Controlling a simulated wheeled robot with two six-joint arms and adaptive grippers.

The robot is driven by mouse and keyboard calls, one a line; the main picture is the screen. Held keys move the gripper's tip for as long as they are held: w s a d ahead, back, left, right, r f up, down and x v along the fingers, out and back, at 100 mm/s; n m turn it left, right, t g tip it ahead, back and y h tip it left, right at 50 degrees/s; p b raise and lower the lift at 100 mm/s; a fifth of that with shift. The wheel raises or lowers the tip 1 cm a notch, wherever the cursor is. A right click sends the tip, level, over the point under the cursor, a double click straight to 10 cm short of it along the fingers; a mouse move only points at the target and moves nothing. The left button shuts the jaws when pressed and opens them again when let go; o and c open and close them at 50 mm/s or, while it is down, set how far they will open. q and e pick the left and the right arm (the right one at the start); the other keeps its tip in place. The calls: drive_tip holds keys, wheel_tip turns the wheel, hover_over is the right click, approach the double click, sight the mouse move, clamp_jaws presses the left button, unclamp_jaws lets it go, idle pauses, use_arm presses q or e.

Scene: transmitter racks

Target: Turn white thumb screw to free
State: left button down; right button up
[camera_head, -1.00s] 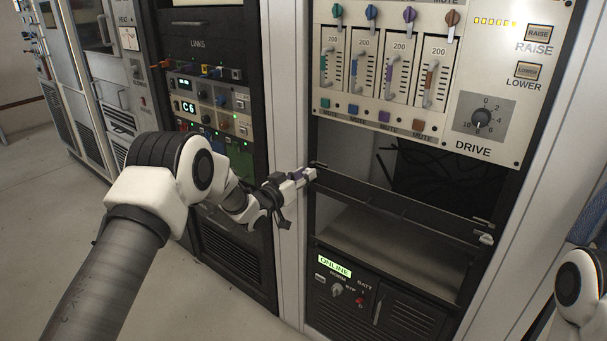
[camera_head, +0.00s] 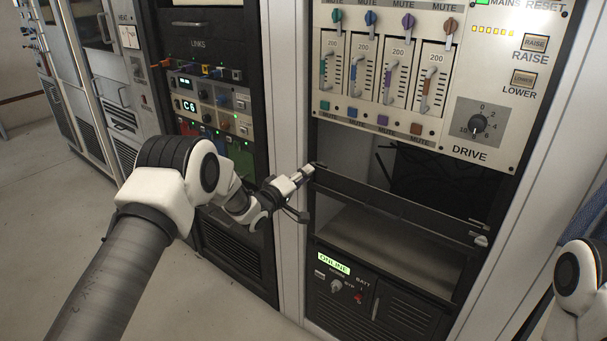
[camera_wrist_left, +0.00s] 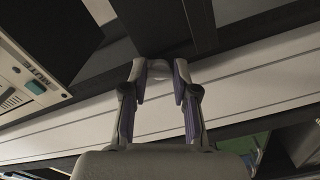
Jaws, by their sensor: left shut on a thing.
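A white thumb screw (camera_wrist_left: 159,70) shows in the left wrist view between the two fingertips, against a dark rack panel. My left gripper (camera_head: 306,172) is shut on it at the left end of a dark bar (camera_head: 400,205) across the open rack bay. In the left wrist view, the purple-lined fingers (camera_wrist_left: 160,72) stand on both sides of the screw. The fingers hide the screw in the head view. A second white thumb screw (camera_head: 481,241) sits at the bar's right end, with no gripper near it. My right gripper is out of view.
A panel with sliders and a DRIVE knob (camera_head: 479,123) is above the bay. A dark unit with a green ONLINE display (camera_head: 334,264) is below it. A pale rack upright (camera_head: 290,120) stands left of the bay.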

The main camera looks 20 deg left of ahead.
use_arm(q)
drive_tip(key=n, duration=0.5)
drive_tip(key=shift+p, duration=0.4)
drive_tip(key=c, duration=0.9)
unclamp_jaws()
drive_tip(key=v, duration=1.2)
